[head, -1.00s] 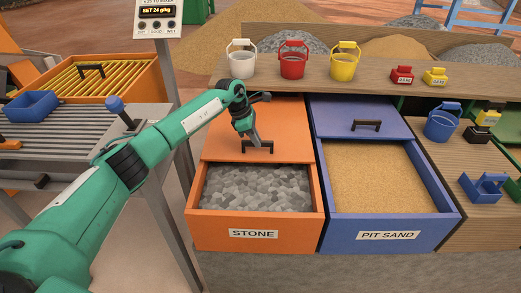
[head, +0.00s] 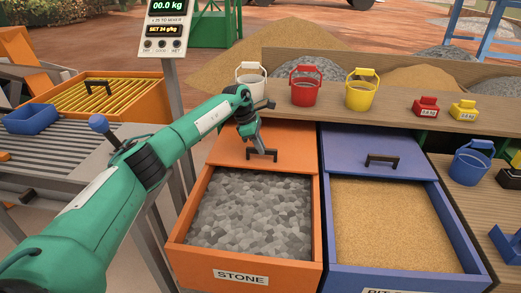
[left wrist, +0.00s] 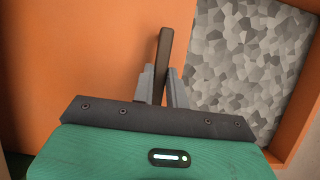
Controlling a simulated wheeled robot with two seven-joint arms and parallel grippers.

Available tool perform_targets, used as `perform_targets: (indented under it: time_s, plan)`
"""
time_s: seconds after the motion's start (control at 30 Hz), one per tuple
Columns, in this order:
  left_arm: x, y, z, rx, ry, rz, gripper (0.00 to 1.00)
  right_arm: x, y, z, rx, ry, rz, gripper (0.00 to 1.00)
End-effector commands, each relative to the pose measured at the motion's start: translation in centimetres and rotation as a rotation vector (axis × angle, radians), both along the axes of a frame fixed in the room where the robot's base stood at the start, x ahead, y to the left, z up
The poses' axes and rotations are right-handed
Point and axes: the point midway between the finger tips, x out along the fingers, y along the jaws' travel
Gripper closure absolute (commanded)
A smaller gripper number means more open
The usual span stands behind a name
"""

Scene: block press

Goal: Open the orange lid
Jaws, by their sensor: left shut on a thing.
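The orange lid (head: 225,151) lies over the back part of the orange stone bin (head: 172,226), and the front part of the bin is uncovered. Grey stone (head: 250,212) shows inside, with a STONE label on the front wall. The lid's dark handle (head: 264,156) stands near its front edge. My left gripper (head: 253,146) is at this handle. In the left wrist view the two grey fingers (left wrist: 161,88) are shut on the dark handle (left wrist: 164,50), with the lid (left wrist: 85,55) around it and stone at the right. My right gripper is not in view.
The blue pit sand bin (head: 325,200) stands right beside the orange one, its blue lid (head: 375,150) also partly back. White, red and yellow buckets (head: 304,87) stand on the shelf behind. A scale display post (head: 165,40) and roller table (head: 60,150) are at the left.

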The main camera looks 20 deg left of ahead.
Motion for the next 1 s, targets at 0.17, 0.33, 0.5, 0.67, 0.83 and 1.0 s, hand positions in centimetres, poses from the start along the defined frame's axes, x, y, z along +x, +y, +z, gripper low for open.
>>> perform_targets:
  time_s: [0.17, 0.33, 0.5, 0.67, 0.83, 1.0]
  plan:
    - [0.1, 0.0, 0.0, 0.002, 0.001, 0.001, 1.00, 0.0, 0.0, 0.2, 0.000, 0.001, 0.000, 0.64]
    - [0.1, 0.0, 0.0, 0.002, 0.001, 0.000, 1.00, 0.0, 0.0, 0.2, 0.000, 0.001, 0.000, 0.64]
    - [0.1, 0.0, 0.0, 0.001, 0.000, 0.000, 0.64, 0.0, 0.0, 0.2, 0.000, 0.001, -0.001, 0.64]
    - [0.1, 0.0, 0.0, 0.001, 0.000, 0.000, 0.64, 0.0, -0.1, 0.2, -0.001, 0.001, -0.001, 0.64]
    - [0.0, 0.1, 0.3, 0.001, -0.001, 0.000, 0.64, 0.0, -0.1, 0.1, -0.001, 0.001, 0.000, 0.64]
    - [-0.1, 0.9, 2.3, 0.001, -0.002, 0.000, 0.64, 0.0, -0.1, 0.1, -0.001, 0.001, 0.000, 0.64]
